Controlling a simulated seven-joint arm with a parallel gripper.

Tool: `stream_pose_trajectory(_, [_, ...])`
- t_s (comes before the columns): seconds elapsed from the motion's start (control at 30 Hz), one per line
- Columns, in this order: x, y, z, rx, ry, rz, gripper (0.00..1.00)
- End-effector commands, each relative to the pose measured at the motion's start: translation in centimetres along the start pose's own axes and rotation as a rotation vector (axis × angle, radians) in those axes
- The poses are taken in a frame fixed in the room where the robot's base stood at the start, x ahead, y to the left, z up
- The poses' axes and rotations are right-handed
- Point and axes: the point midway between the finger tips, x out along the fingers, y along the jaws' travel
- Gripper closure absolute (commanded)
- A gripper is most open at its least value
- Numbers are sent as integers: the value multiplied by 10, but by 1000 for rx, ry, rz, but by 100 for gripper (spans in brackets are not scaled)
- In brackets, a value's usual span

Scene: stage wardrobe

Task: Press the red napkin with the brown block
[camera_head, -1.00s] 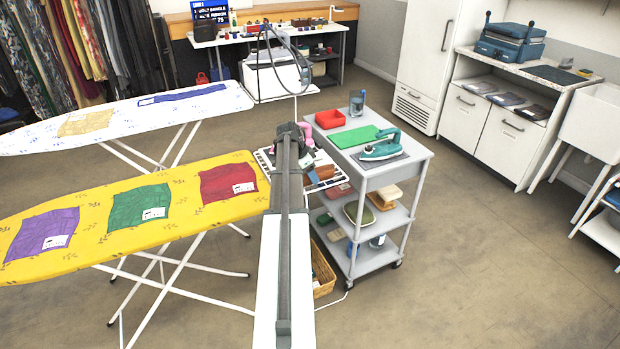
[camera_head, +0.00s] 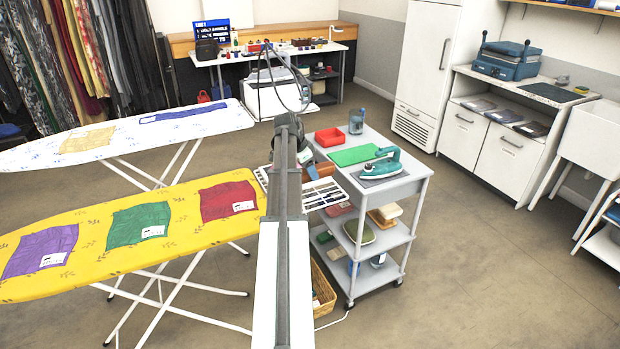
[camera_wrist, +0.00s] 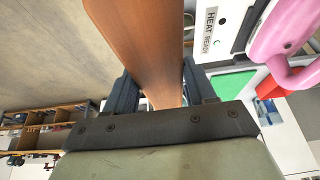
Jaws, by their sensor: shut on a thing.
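The red napkin (camera_head: 228,200) lies on the yellow ironing board (camera_head: 75,275), at its right end, with a small white label on its corner. Green (camera_head: 138,225) and purple (camera_head: 40,249) napkins lie further left on the same board. My gripper (camera_wrist: 155,92) is shut on the brown block (camera_wrist: 150,40), which fills the middle of the wrist view between the two fingers. In the head view the brown block (camera_head: 324,170) shows just right of my arm, above the rack beside the trolley. My arm hides part of the block and gripper there. The block is to the right of the red napkin, apart from it.
The grey trolley (camera_head: 385,188) carries a red tray (camera_head: 328,138), a green cloth (camera_head: 354,155) and a teal iron (camera_head: 385,163). A pink iron (camera_wrist: 285,35) is close to the gripper in the wrist view. A white ironing board (camera_head: 60,152) stands behind the yellow one.

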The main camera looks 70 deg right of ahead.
Motion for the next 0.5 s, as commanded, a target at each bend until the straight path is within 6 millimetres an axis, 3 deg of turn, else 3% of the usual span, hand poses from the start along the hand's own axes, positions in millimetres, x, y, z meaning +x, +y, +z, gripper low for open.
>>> stream_pose_trajectory(0.17, [-17,-15,25,-39,0,-17,100])
stream_pose_trajectory(0.5, [-66,-58,130,-185,1,-78,100])
